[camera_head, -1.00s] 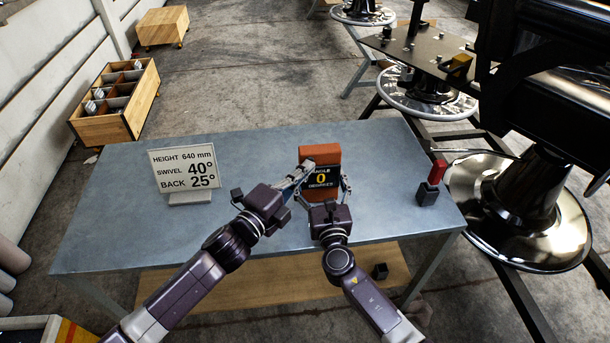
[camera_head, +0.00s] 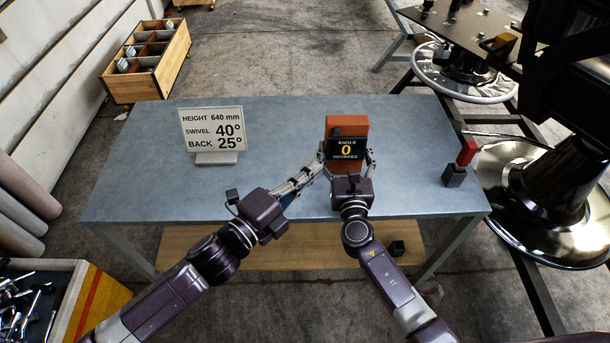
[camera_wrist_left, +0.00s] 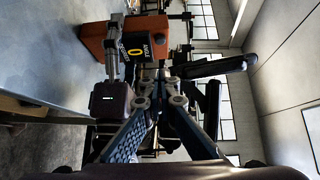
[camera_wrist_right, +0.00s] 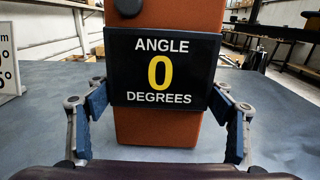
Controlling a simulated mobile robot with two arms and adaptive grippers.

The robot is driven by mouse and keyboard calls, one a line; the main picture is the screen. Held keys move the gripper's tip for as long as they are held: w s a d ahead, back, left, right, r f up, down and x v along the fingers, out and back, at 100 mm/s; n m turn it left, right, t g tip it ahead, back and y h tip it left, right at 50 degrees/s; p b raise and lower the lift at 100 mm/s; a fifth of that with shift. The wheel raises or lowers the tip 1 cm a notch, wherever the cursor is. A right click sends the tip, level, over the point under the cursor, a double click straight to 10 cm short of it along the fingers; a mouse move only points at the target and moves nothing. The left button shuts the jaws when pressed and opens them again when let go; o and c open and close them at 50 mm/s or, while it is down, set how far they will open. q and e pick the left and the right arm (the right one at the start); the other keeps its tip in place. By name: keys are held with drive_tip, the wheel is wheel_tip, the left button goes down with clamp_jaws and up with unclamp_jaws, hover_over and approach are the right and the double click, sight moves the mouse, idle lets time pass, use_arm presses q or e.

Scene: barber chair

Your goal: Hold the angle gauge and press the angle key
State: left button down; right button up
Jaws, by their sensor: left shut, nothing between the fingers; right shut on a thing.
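The angle gauge (camera_head: 346,162) is an orange upright block with a black display reading "ANGLE 0 DEGREES". It also shows close up in the right wrist view (camera_wrist_right: 160,125). A dark round key (camera_head: 337,131) sits above the display on its face, at the upper left; its edge shows in the right wrist view (camera_wrist_right: 128,6). My right gripper (camera_head: 347,160) is shut on the gauge, one finger on each side. My left gripper (camera_head: 320,162) is shut and empty, its tips close to the gauge's left side, below the key. I cannot tell whether they touch it.
A sign (camera_head: 212,130) on the blue-grey table (camera_head: 130,185) reads height 640 mm, swivel 40°, back 25°. A red-topped dark block (camera_head: 456,175) stands at the table's right. A barber chair (camera_head: 560,180) stands beyond. A wooden divided box (camera_head: 150,65) is on the floor.

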use_arm(q)
drive_tip(key=shift+v, duration=0.9)
idle(0.8)
use_arm(e)
drive_tip(key=o, duration=1.4)
drive_tip(key=shift+s, duration=0.1)
